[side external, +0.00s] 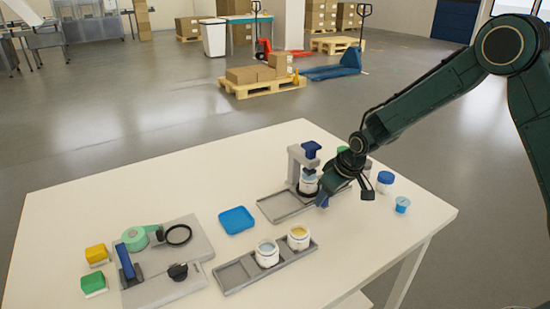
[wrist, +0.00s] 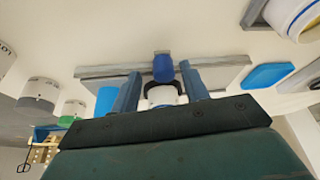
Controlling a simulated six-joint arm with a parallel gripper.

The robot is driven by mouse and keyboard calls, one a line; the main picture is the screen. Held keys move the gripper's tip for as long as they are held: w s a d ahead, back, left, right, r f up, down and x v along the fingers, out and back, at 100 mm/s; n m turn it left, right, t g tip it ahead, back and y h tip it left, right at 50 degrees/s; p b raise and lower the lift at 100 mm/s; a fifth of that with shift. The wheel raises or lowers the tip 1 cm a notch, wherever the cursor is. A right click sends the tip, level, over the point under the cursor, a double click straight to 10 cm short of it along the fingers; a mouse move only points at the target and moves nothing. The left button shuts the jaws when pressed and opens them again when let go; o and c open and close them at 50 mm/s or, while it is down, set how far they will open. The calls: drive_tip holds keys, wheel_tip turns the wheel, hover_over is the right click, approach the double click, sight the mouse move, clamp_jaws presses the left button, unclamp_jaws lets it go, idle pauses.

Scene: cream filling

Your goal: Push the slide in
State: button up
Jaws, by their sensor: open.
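The filling station (side external: 295,164) is a grey upright with a blue head (side external: 311,149) on a long grey base (side external: 272,208). A white jar (side external: 309,185) stands under the head. I cannot make out the slide as a separate part. My gripper (side external: 327,196) is beside the jar, low over the base, and partly hides it. In the wrist view, my gripper (wrist: 162,88) is open, with a blue finger on each side of the white jar (wrist: 163,97) and the blue head (wrist: 163,68) beyond. I cannot tell whether the fingers touch the jar.
A grey tray (side external: 232,277) in front holds two open jars (side external: 267,253). A blue square tray (side external: 236,220) lies left of the station. Blue-lidded jar (side external: 385,181) and blue cup (side external: 402,204) stand right of my gripper.

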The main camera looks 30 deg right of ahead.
drive_tip(key=shift+r, duration=0.1)
drive_tip(key=v, duration=1.3)
drive_tip(key=shift+s+r, duration=0.15)
drive_tip(key=shift+r, duration=0.15)
drive_tip(key=shift+d, duration=0.1)
drive_tip(key=s+r+m, duration=0.1)
drive_tip(key=s+r, duration=0.8)
drive_tip(key=s, duration=0.4)
drive_tip(key=s+d+m+t, duration=0.1)
drive_tip(key=s, duration=1.4)
drive_tip(key=shift+s+d+r+h, duration=0.25)
drive_tip(key=shift+d+h, duration=0.15)
